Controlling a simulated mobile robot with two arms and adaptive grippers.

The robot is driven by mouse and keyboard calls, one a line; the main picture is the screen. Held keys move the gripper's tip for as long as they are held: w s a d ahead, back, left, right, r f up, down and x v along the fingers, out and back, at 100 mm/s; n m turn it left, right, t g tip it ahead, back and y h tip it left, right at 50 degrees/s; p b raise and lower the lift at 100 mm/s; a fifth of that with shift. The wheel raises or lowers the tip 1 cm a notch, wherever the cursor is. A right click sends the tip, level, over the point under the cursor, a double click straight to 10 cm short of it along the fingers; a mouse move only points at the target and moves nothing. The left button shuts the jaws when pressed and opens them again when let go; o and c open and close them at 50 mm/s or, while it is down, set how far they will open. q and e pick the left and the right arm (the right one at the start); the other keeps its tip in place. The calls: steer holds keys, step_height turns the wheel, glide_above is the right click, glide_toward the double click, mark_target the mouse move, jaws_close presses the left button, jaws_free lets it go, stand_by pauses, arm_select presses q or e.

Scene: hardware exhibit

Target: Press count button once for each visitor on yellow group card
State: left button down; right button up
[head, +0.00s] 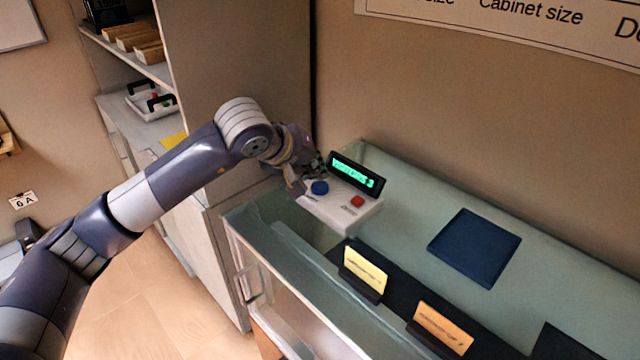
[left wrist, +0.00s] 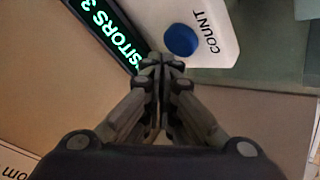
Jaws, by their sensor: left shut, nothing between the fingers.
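The white counter box (head: 340,212) stands on the glass-topped case, with a blue button (head: 320,187) and a red button (head: 357,202). In the left wrist view the blue button (left wrist: 181,40) is labelled COUNT. The lit display (head: 354,175) behind the buttons reads VISITORS 3 in the left wrist view (left wrist: 112,30). The yellow card (head: 364,272) stands in a dark holder; its print is too small to read. My left gripper (head: 308,172) is shut and empty, close beside the blue button. Its fingertips (left wrist: 162,64) appear just off the button; contact is not visible. My right gripper is out of view.
An orange card (head: 444,328) stands in another holder on the dark strip. A dark blue square pad (head: 475,246) lies on the case to the right. A tall cabinet (head: 250,80) with shelves stands behind my left arm.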

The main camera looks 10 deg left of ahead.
mark_target(316, 184)
arm_select(q)
steer(key=shift+r+p, duration=1.05)
steer(key=shift+r, duration=1.5)
